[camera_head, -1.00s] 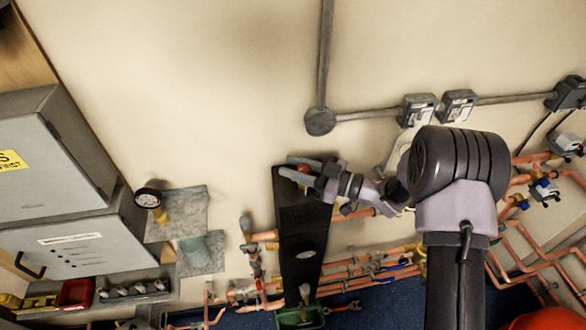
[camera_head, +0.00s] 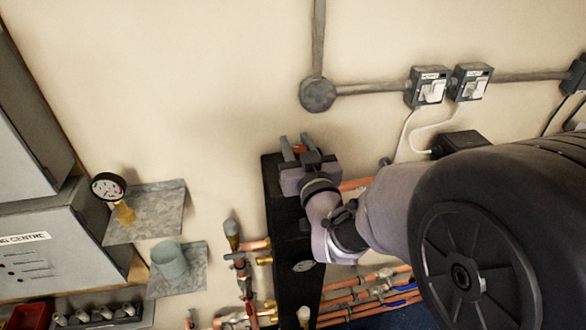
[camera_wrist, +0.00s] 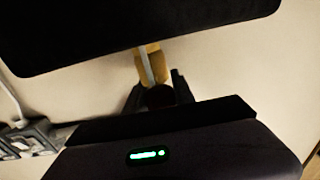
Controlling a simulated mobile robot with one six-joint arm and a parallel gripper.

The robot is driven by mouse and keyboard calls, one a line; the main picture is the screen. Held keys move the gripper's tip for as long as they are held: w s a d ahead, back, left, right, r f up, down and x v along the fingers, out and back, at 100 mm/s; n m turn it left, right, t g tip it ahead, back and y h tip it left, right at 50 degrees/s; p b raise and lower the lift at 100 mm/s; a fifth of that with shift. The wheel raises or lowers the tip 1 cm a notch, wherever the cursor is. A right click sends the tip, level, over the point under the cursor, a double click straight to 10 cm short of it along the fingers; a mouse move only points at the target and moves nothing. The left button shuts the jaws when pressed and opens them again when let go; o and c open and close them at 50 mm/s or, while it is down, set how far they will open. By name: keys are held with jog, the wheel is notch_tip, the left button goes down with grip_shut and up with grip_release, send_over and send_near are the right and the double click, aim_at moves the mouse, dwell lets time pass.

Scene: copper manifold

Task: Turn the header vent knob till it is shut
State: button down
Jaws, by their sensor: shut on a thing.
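The black upright header (camera_head: 285,225) is fixed to the wall, with a small round dial (camera_head: 303,266) on its front. My gripper (camera_head: 294,146) is at the header's top end, its fingers shut on the header vent knob (camera_head: 299,149). Only a small red part of the knob shows between the fingers in the head view. In the wrist view my gripper (camera_wrist: 156,98) closes around the dark, shaded knob (camera_wrist: 160,97), in front of a brass fitting (camera_wrist: 152,62) below a large black shape. The knob's turn position cannot be told.
A pressure gauge (camera_head: 108,187) and a grey cup (camera_head: 169,261) stand on shelves at left, by grey cabinets (camera_head: 60,245). Copper pipes (camera_head: 350,297) run beside the header. Switch boxes (camera_head: 428,88) and conduit are at upper right. The wall above the gripper is clear.

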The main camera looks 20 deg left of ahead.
jog(key=m+t+h+b, duration=0.1)
jog(key=b, duration=0.1)
jog(key=m+t+h+b, duration=0.1)
jog(key=h+b, duration=0.1)
jog(key=shift+w+d+f+m+h, duration=0.1)
jog(key=shift+d+f+m+h, duration=0.1)
jog(key=shift+f+m+h, duration=0.15)
jog(key=m+h, duration=0.1)
jog(key=h, duration=0.2)
jog(key=m+t+h+b, duration=0.1)
jog(key=shift+w+d+r+m, duration=0.1)
jog(key=shift+d+r+m, duration=0.2)
jog(key=shift+m, duration=0.05)
jog(key=m+h, duration=0.1)
jog(key=h, duration=0.1)
jog(key=d+m+h, duration=0.1)
jog(key=m+h, duration=0.1)
jog(key=h, duration=0.1)
jog(key=shift+r+h, duration=0.2)
jog(key=shift+h, duration=0.05)
jog(key=shift+d+m+g+h+p, duration=0.25)
jog(key=shift+m+g+h, duration=0.25)
jog(key=shift+m+h, duration=0.55)
jog(key=shift+d+m+g+h+p, duration=0.1)
jog(key=shift+m+g+h+p, duration=0.5)
jog(key=shift+h, duration=0.75)
jog(key=shift+m, duration=0.25)
